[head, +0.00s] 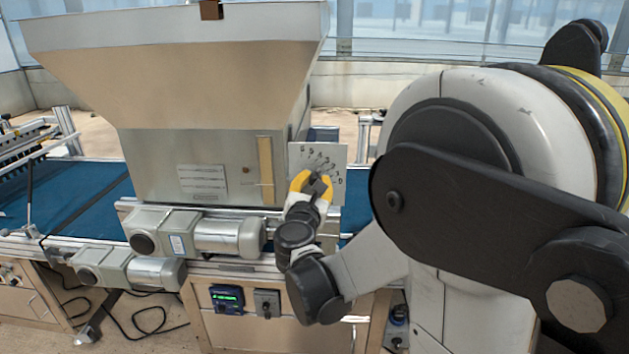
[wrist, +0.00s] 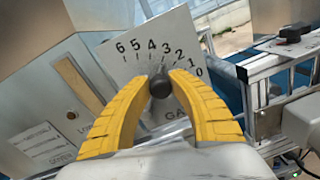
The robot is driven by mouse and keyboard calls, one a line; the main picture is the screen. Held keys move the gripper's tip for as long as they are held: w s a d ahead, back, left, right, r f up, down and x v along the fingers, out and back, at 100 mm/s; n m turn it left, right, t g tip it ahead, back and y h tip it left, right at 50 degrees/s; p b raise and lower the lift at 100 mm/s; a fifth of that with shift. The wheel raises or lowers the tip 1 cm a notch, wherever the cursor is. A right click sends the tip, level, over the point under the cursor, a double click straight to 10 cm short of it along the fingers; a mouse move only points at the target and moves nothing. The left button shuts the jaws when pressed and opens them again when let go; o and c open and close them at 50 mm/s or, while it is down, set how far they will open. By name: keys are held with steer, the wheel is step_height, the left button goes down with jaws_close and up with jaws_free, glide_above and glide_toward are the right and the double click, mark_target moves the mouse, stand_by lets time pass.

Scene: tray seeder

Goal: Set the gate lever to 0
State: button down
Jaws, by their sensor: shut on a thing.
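The gate lever's dark round knob (wrist: 160,88) shows between my yellow fingertips in the wrist view. My gripper (wrist: 159,80) is shut on it; in the head view my gripper (head: 312,182) is at the front of the dial plate. The white dial plate (head: 335,155) stands upright at the hopper's right side and carries the numbers 0 to 6. In the wrist view the dial plate (wrist: 120,62) reads 6 at the left to 0 at the right. The knob appears below the 3 and 4 marks, seen nearly end-on. The lever's arm and exact reading are hidden.
The large hopper (head: 190,100) stands left of the dial, with a tan level strip (head: 266,170). Grey motors (head: 200,235) project below it. The control boxes (head: 228,298) are on the front panel below.

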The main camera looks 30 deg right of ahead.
steer(key=shift+s+d+f, duration=0.1)
steer(key=shift+f, duration=0.05)
steer(key=shift+s+d+f+m+b, duration=0.2)
steer(key=shift+d+f+m+b, duration=0.3)
steer(key=shift+m, duration=0.55)
steer(key=shift+s+d+f+m+b, duration=0.1)
steer(key=shift+s+f+m+b, duration=0.15)
steer(key=shift+f+m, duration=0.6)
steer(key=shift+s+d+f+m+b, duration=0.15)
steer(key=shift+d+f+m+b, duration=0.2)
steer(key=shift+m, duration=0.85)
steer(key=shift+a+f, duration=0.1)
steer(key=c, duration=1.2)
jaws_free()
steer(key=shift+o, duration=0.2)
steer(key=v, duration=1.2)
steer(key=shift+r, duration=0.25)
steer(key=shift+s, duration=0.1)
